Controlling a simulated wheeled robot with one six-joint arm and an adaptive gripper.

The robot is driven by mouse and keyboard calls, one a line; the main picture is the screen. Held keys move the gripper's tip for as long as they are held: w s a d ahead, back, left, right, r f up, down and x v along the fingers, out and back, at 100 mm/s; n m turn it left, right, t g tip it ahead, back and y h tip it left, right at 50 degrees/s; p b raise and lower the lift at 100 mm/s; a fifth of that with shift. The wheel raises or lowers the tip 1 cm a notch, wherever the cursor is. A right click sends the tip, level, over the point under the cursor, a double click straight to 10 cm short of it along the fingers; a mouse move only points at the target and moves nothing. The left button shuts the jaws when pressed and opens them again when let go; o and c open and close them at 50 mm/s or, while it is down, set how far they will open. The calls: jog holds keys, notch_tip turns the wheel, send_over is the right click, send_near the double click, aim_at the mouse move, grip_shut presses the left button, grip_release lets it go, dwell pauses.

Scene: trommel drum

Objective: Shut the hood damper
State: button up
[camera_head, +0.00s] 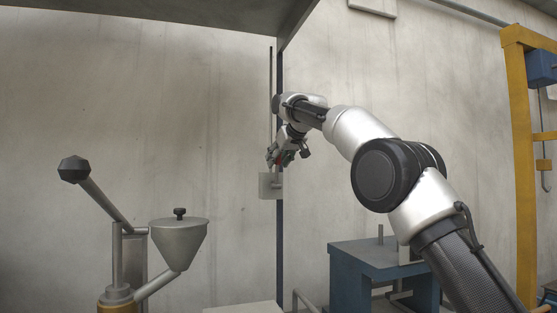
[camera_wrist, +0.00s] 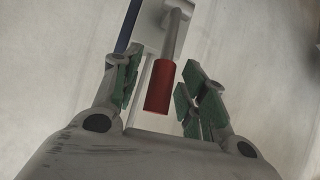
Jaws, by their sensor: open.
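The damper handle is a grey lever with a red grip (camera_wrist: 160,86), and it comes down from a pale plate (camera_wrist: 148,22) in the wrist view. In the head view the plate (camera_head: 268,187) sits at the lower end of a thin vertical rod (camera_head: 270,95) beside a dark post. My gripper (camera_head: 276,160) is at the handle, just above the plate in the picture. In the wrist view my gripper (camera_wrist: 160,92) is open, with green pads on either side of the red grip. I see no clear contact, and the depth between pads and grip is hard to tell.
A grey hood (camera_head: 190,18) overhangs at the top, with its dark post (camera_head: 280,235) running down. A funnel (camera_head: 180,240) and a black-knobbed lever (camera_head: 76,170) stand at lower left. A blue bench (camera_head: 375,255) and a yellow frame (camera_head: 522,160) stand at right.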

jog(key=v, duration=1.2)
